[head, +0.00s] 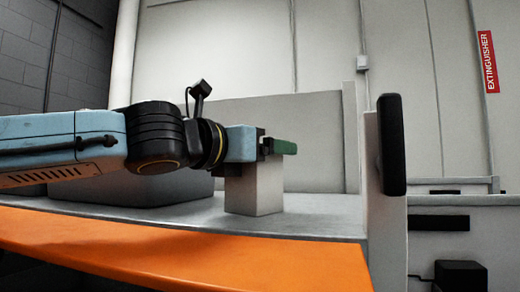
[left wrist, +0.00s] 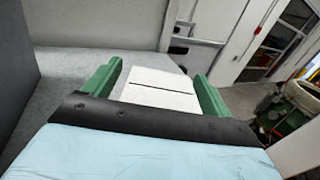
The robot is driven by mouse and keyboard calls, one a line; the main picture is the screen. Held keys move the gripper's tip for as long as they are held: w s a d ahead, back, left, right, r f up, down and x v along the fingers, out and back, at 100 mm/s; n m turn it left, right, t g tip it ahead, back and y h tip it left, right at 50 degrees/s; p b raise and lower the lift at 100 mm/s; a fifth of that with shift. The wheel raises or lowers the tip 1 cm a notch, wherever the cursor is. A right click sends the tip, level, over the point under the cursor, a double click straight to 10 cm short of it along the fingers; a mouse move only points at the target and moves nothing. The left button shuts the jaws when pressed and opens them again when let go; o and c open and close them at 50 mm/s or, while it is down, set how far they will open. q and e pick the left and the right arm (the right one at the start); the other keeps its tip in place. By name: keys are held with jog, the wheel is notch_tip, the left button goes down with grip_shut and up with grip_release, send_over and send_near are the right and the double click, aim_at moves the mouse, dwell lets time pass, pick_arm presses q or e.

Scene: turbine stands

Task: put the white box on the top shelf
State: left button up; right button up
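The white box (head: 256,190) stands upright on a grey surface (head: 320,216) with an orange front edge. My left gripper (head: 284,147) reaches in from the left, level with or just above the top of the box, and hides part of it. In the left wrist view the two green fingers (left wrist: 158,82) are apart. The white box (left wrist: 160,92), with a dark line across its top, shows between them, with a gap at the left finger. I cannot tell whether the right finger touches it. My right gripper is in neither view.
A dark grey block (head: 140,188) stands on the surface under my left arm. A pale upright post (head: 384,230) with a black pad (head: 391,145) rises at the right end. A low grey panel (head: 310,125) backs the surface. A red extinguisher sign (head: 487,62) hangs on the wall.

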pick_arm(q)
jog(key=shift+r, duration=0.15)
jog(key=b+v, duration=0.1)
jog(key=v, duration=1.1)
